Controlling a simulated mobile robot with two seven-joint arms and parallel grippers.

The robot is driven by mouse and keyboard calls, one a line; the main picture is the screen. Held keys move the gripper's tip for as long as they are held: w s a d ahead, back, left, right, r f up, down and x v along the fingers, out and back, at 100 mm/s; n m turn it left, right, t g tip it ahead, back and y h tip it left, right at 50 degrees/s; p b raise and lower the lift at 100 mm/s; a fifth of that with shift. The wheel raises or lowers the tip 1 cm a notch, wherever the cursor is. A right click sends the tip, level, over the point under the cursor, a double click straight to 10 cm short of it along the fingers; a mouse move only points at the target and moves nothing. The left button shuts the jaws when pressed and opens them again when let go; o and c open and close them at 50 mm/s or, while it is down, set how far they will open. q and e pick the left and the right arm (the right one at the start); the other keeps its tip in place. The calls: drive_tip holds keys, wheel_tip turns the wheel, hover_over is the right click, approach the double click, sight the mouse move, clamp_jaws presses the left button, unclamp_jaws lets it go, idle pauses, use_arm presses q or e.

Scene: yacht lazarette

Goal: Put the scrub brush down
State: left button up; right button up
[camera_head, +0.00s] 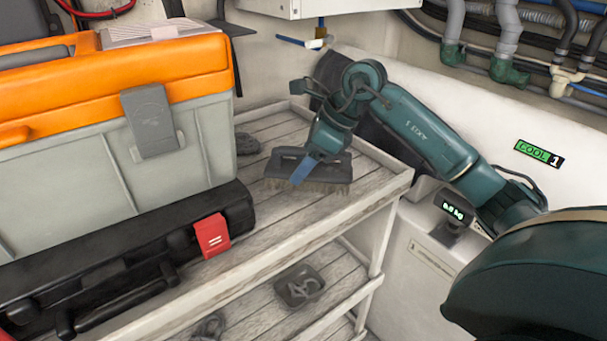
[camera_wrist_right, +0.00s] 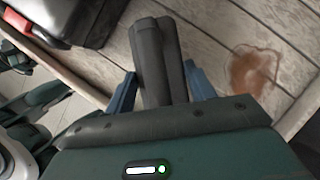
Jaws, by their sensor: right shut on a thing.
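The scrub brush (camera_head: 328,170) has a dark grey body and tan bristles that face down. In the head view it is at the right part of the upper wooden shelf (camera_head: 290,218), on or just above the boards; I cannot tell whether the bristles touch. My right gripper (camera_head: 306,167) is shut on the brush, with a blue finger showing across its front. In the right wrist view the dark brush handle (camera_wrist_right: 160,60) lies between the two blue fingers. My left gripper is not in view.
An orange and grey toolbox (camera_head: 60,150) and a black case (camera_head: 130,250) with a red latch fill the shelf's left. A brown stain (camera_wrist_right: 252,72) marks the boards. A small dark tray (camera_head: 299,286) sits on the lower shelf. A raised lip edges the upper shelf.

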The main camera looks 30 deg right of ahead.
drive_tip(key=shift+f, duration=1.5)
drive_tip(key=shift+f, duration=0.2)
drive_tip(key=o, duration=1.1)
drive_tip(key=shift+c, duration=0.2)
drive_tip(key=shift+r, duration=0.1)
drive_tip(key=shift+r, duration=0.2)
drive_tip(key=v, duration=1.1)
drive_tip(key=shift+s+d+r, duration=0.1)
drive_tip(key=shift+d+r, duration=0.1)
drive_tip(key=shift+r, duration=0.15)
